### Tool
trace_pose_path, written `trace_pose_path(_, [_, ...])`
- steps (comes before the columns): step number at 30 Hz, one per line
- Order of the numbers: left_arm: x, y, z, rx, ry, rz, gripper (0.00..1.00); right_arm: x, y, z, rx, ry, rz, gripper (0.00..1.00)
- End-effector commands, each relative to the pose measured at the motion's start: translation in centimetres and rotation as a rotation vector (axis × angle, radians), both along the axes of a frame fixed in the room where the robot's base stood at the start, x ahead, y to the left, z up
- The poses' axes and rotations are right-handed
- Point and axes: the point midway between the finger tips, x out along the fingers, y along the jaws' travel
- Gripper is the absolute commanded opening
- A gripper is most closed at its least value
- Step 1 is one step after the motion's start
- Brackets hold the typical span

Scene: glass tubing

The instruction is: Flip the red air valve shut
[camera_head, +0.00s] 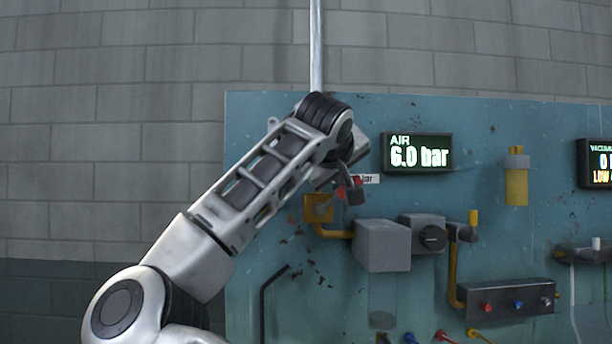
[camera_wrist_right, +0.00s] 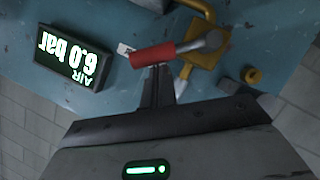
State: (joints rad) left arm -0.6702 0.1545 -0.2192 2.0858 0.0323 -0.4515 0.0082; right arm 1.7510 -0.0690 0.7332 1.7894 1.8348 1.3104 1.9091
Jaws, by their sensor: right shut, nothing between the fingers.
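The valve is a yellow block (camera_head: 316,208) on the teal panel, with a yellow pipe running right from it. Its red lever (camera_head: 341,193) is mostly hidden behind my right gripper (camera_head: 353,186). In the right wrist view the red lever (camera_wrist_right: 166,53) lies across the tips of my right gripper (camera_wrist_right: 158,78), and its grey pivot end (camera_wrist_right: 212,40) sits over the yellow valve body (camera_wrist_right: 204,52). The right fingers are shut with nothing between them. Their tips meet the lever's edge in the picture; I cannot tell if they touch. My left gripper is out of view.
The air display (camera_head: 417,153) reads 6.0 bar, just right of the gripper. A grey box (camera_head: 382,245) with a bowl below and a black-knob regulator (camera_head: 431,238) stick out at lower right. A vertical metal pipe (camera_head: 316,45) rises above the panel. Bare wall lies left.

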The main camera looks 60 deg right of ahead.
Motion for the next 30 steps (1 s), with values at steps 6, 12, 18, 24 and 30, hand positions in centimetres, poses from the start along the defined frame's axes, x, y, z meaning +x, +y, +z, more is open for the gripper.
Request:
trace_pose_path(6, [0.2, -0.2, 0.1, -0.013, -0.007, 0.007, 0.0, -1.1, -0.7, -0.8, 0.123, -0.174, 0.002, 0.0])
trace_pose_path(12, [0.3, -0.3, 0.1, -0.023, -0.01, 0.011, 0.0, -1.8, -1.2, -1.7, 0.225, -0.317, 0.003, 0.0])
trace_pose_path(18, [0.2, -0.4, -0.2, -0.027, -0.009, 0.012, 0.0, -2.3, -1.6, -2.5, 0.307, -0.43, 0.002, 0.0])
trace_pose_path(24, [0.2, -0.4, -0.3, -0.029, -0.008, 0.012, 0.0, -2.6, -1.8, -3.0, 0.361, -0.508, 0.002, 0.0])
trace_pose_path(30, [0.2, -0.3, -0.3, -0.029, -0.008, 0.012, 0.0, -2.7, -1.9, -3.3, 0.389, -0.546, 0.002, 0.0])
